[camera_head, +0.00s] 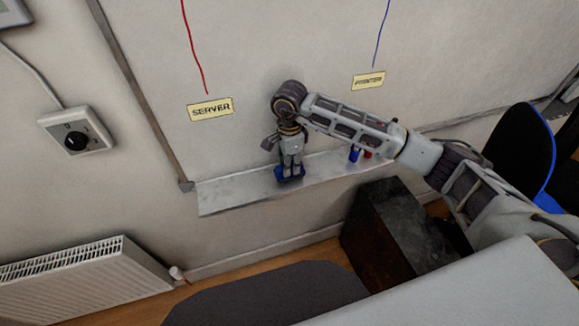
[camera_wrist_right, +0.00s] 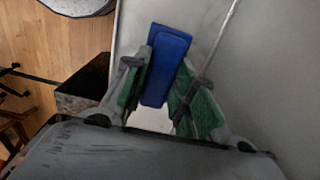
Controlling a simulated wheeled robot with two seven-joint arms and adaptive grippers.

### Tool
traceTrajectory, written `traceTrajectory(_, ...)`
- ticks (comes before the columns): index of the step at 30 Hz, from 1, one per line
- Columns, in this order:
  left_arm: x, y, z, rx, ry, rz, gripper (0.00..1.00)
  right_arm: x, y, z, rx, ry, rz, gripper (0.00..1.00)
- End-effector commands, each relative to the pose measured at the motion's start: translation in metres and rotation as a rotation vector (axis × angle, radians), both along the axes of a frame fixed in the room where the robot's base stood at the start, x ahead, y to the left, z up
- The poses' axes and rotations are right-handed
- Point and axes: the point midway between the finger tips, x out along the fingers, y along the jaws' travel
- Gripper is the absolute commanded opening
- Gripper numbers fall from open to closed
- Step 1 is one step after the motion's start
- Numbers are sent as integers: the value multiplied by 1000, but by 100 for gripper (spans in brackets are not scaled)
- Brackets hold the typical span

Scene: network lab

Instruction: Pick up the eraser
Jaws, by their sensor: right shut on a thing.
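The blue eraser (camera_head: 283,174) is at the whiteboard's tray, at the lower end of my right gripper (camera_head: 290,172). In the right wrist view the eraser (camera_wrist_right: 168,62) lies between the green-padded fingers of my right gripper (camera_wrist_right: 160,92), which are closed on its sides. The gripper points down at the tray (camera_head: 235,190). I cannot tell whether the eraser still touches the tray. My left gripper does not show in either view.
Yellow labels (camera_head: 210,109) and coloured lines are on the whiteboard (camera_head: 250,50). A dark box (camera_head: 390,235) stands below the tray. A blue-black chair (camera_head: 520,150) is at right, and a radiator (camera_head: 85,280) at lower left.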

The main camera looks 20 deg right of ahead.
Motion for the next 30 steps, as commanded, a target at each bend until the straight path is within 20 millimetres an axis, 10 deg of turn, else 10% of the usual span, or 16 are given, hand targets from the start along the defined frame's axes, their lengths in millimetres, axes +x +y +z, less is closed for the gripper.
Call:
traceTrajectory(18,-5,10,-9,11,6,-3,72,1,0,77,0,-2,0,3)
traceTrajectory(30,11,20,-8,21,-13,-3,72,0,0,91,1,0,1,3)
